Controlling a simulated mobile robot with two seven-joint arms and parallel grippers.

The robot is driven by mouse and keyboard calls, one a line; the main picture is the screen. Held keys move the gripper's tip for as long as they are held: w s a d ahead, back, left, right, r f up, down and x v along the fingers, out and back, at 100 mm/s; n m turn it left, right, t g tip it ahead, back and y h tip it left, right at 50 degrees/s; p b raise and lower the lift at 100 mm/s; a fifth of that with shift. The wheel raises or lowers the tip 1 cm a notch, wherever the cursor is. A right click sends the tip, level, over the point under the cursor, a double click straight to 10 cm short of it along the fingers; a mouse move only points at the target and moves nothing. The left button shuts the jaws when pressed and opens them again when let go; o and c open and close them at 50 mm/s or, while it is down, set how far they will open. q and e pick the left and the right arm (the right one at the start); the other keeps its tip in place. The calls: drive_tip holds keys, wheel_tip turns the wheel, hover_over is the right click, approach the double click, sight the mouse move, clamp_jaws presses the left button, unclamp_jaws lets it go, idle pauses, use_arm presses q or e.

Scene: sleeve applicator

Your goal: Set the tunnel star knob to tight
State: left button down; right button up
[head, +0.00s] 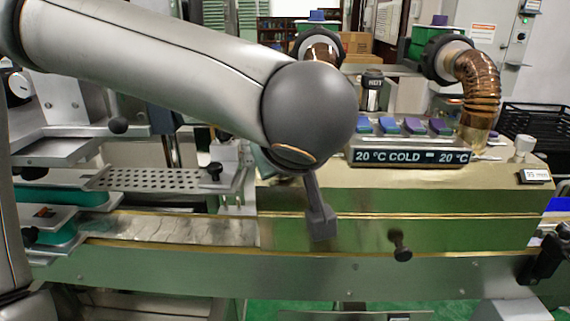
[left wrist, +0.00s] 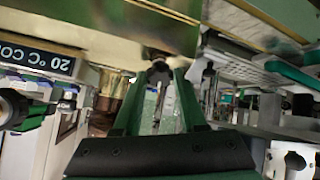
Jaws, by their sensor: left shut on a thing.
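The tunnel is the long green and metal housing (head: 460,235) with gold edges. My left arm reaches across from the left in the head view, and my left gripper (head: 321,222) hangs in front of the tunnel's left part. In the left wrist view its two fingers (left wrist: 160,74) are closed in on a small dark knob (left wrist: 157,54) below the tunnel's edge. Only part of this knob shows between the fingertips; its star shape and setting cannot be made out. In the head view it is hidden behind the gripper. My right gripper is not in view.
Another dark knob (head: 400,245) sticks out of the tunnel front, right of my gripper. A display (head: 410,156) reads 20 °C COLD, below several coloured blocks. A perforated tray (head: 160,178) and a black knob (head: 211,171) lie left. Brown hoses rise behind the tunnel.

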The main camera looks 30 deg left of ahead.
use_arm(q)
drive_tip(key=shift+m, duration=1.1)
drive_tip(key=shift+m+t+h, duration=0.3)
drive_tip(key=shift+c, duration=2.3)
unclamp_jaws()
drive_tip(key=shift+s, duration=0.1)
